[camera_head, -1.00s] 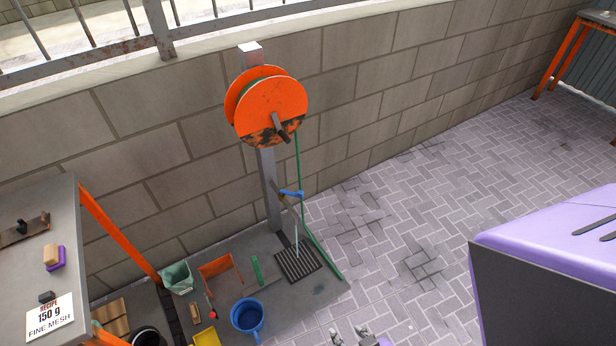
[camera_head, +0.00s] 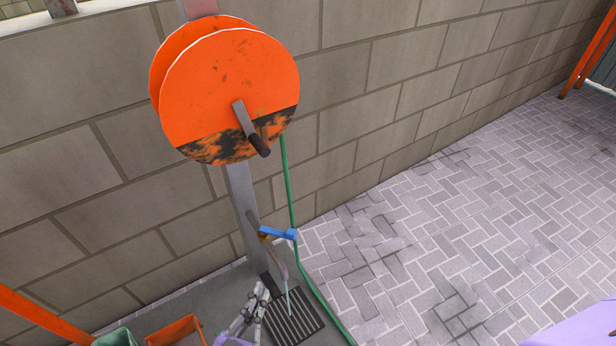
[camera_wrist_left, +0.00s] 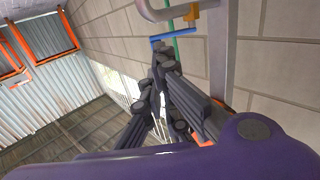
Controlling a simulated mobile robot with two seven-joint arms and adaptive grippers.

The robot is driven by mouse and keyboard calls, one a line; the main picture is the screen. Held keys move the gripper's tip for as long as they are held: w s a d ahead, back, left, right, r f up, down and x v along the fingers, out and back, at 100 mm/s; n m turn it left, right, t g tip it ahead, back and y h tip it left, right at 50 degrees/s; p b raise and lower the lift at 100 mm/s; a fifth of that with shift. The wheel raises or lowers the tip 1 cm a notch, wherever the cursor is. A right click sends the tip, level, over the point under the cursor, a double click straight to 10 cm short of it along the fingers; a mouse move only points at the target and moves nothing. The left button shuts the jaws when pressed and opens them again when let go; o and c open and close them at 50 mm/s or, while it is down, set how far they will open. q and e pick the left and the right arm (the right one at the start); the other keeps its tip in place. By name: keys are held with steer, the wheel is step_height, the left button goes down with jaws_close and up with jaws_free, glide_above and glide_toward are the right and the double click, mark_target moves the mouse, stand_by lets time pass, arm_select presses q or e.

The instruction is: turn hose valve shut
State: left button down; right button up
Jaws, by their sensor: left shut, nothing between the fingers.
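The hose valve's blue handle (camera_head: 278,234) sits on a brass-coloured body on the grey post, below the orange hose reel (camera_head: 230,95). A thin pale stream, seemingly water, runs from the curved spout (camera_head: 280,262) to the drain grate (camera_head: 292,318). My left gripper (camera_head: 265,288) is shut and empty, below the handle and close beside the post and stream. In the left wrist view the blue handle (camera_wrist_left: 172,37) lies just beyond my shut fingertips (camera_wrist_left: 160,55), apparently with a gap. My right gripper is not in view.
A green hose (camera_head: 292,190) runs down from the reel to the ground, right of the valve. An orange bin (camera_head: 174,332) and a green bucket (camera_head: 115,338) stand at lower left. A block wall (camera_head: 395,80) is behind; the paving (camera_head: 430,230) at right is clear.

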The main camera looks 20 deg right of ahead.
mark_target(287, 237)
arm_select(q)
steer(key=b+x, duration=0.2)
steer(key=x, duration=1.2)
steer(key=shift+d+r, duration=0.15)
steer(key=shift+d, duration=0.05)
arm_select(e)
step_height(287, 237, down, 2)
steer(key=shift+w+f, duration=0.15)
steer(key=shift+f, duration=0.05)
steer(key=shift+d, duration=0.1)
